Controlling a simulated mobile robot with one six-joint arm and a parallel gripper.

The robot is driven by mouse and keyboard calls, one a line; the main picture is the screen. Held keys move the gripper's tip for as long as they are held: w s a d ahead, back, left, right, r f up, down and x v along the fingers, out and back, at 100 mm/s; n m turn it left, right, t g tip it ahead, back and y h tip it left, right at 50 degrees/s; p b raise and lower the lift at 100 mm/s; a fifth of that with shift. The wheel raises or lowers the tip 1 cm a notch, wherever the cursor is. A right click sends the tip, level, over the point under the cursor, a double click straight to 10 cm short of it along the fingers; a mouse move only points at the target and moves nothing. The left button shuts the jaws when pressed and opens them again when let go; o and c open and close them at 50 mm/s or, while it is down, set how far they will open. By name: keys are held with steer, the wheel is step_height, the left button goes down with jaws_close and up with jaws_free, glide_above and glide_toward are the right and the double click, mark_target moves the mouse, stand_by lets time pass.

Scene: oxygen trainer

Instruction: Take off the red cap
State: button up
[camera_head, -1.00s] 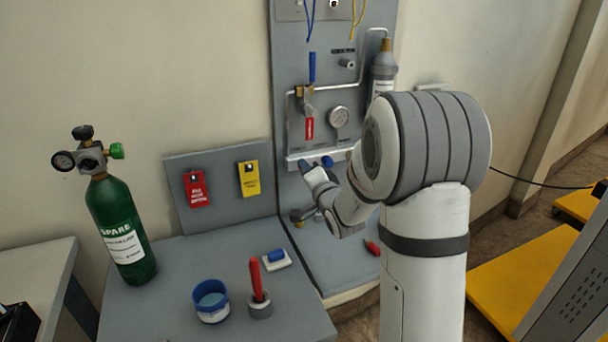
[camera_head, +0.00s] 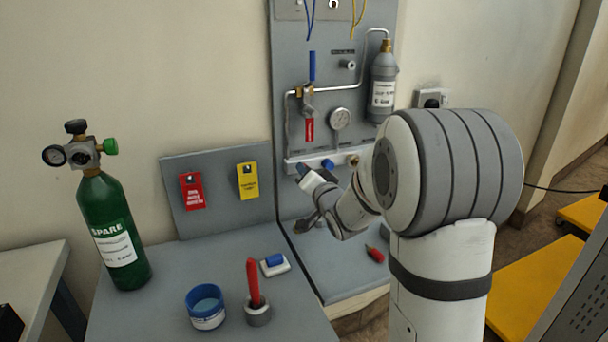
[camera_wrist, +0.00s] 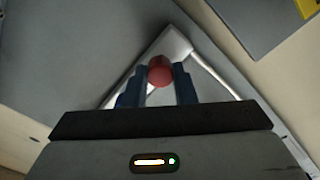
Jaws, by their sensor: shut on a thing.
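The red cap (camera_wrist: 160,70) shows in the wrist view between the two blue fingers of my gripper (camera_wrist: 158,88), at the white rail (camera_wrist: 172,45). My gripper is shut on it. I cannot tell whether the cap is still seated on a port or apart from it. In the head view my gripper (camera_head: 303,171) is at the left end of the white rail on the grey panel, and the cap is hidden there. A blue cap (camera_head: 328,164) and a brass fitting (camera_head: 353,160) sit along the rail to the right.
A red-handled tool (camera_head: 254,285) stands in a holder beside a blue-rimmed tub (camera_head: 205,304) on the bench. A green SPARE cylinder (camera_head: 113,235) stands at left. A red tag (camera_head: 192,190) and yellow tag (camera_head: 248,180) hang behind. A red object (camera_head: 375,253) lies below the panel.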

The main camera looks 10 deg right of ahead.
steer(key=shift+r, duration=0.25)
steer(key=shift+n+b, duration=0.6)
steer(key=shift+b, duration=0.1)
steer(key=o, duration=0.9)
steer(key=shift+f, duration=0.15)
steer(key=shift+o, duration=0.2)
steer(key=shift+s+f, duration=0.1)
steer(key=shift+s, duration=0.05)
steer(key=shift+s+d+m+p, duration=0.2)
steer(key=shift+s+m, duration=0.3)
steer(key=shift+m, duration=0.4)
steer(key=shift+s+d+m+p, duration=0.1)
steer(key=shift+s+m+p, duration=0.15)
steer(key=shift+s+m, duration=0.45)
